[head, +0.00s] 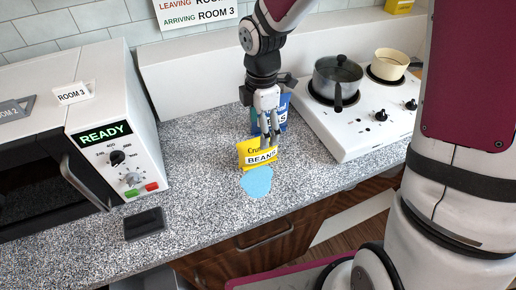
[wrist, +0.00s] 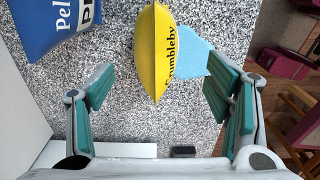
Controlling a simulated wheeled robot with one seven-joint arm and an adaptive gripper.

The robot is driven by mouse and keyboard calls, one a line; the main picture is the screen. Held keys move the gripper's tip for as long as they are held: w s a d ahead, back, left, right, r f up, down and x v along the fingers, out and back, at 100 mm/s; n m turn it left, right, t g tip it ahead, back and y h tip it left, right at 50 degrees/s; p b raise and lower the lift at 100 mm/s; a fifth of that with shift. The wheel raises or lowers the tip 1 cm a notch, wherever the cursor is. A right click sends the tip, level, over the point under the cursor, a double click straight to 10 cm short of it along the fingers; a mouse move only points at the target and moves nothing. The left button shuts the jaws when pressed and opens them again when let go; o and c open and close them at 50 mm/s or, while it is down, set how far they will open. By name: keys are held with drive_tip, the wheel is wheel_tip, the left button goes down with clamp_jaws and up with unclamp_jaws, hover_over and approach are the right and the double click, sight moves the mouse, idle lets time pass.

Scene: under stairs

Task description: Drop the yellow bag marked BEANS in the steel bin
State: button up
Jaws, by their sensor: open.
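The yellow bag marked BEANS (head: 258,154) stands on the speckled counter in the middle of the head view. In the wrist view the yellow bag (wrist: 153,50) is seen from above, its narrow top edge between the two spread fingers, with gaps on both sides. My gripper (head: 268,138) is open and empty, pointing down right at the bag; in the wrist view it is my gripper (wrist: 160,88) with green finger pads. In the head view the fingers cover a little of the bag. I see no steel bin in either view.
A blue bag (head: 284,113) stands close behind the yellow one. A light blue flat patch (head: 257,182) lies in front. A microwave (head: 118,150) is left, a white hob (head: 350,133) with two pots right. A dark slab (head: 144,224) lies near the counter's front edge.

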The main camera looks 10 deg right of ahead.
sight(259, 150)
wheel_tip(259, 150, down, 4)
drive_tip(key=shift+f, duration=0.15)
drive_tip(key=shift+w+a+f+p, duration=0.1)
drive_tip(key=shift+w+f+p, duration=0.05)
drive_tip(key=shift+f, duration=1.2)
drive_tip(key=shift+w+a+f+p, duration=0.1)
drive_tip(key=shift+f+p, duration=0.05)
drive_tip(key=shift+f, duration=1.15)
clamp_jaws()
